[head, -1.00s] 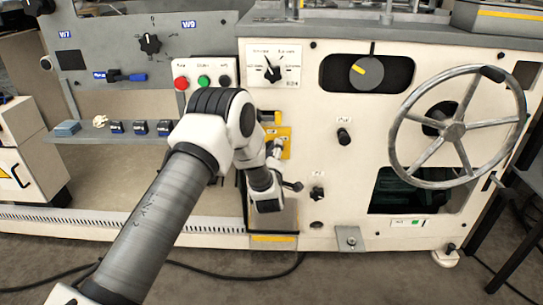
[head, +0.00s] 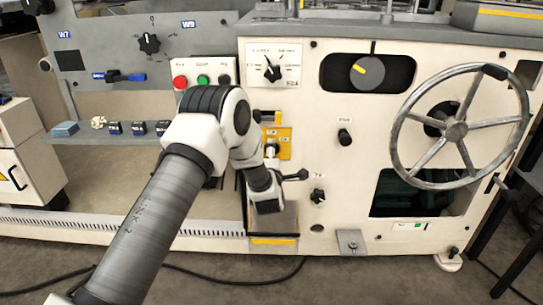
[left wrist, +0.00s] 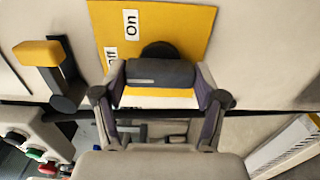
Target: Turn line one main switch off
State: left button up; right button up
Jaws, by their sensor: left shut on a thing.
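The main switch is a dark grey bar handle (left wrist: 160,72) with a round black base on a yellow plate (left wrist: 185,20). My left gripper (left wrist: 162,85) is shut on this handle, one finger at each end in the left wrist view. An "On" label (left wrist: 131,23) is clear. An "Off" label (left wrist: 111,58) is partly hidden near the handle's left end. In the head view the yellow plate (head: 285,142) shows just beyond my left wrist, which hides much of the switch area. My right gripper is not in view.
A red, green and black button panel (head: 204,80) is left of the switch. A dial (head: 271,70) is above it. Black knobs (head: 344,137) and a large handwheel (head: 456,131) are to the right. A yellow-topped lever (left wrist: 40,54) stands close by in the wrist view.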

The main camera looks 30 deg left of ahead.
pick_arm(q)
jog(key=o, duration=1.1)
jog(key=shift+o, duration=0.2)
jog(key=shift+s+d, duration=0.1)
jog(key=v, duration=1.1)
jog(key=shift+s+d, duration=0.25)
jog(key=shift+s, duration=0.1)
jog(key=shift+f, duration=0.15)
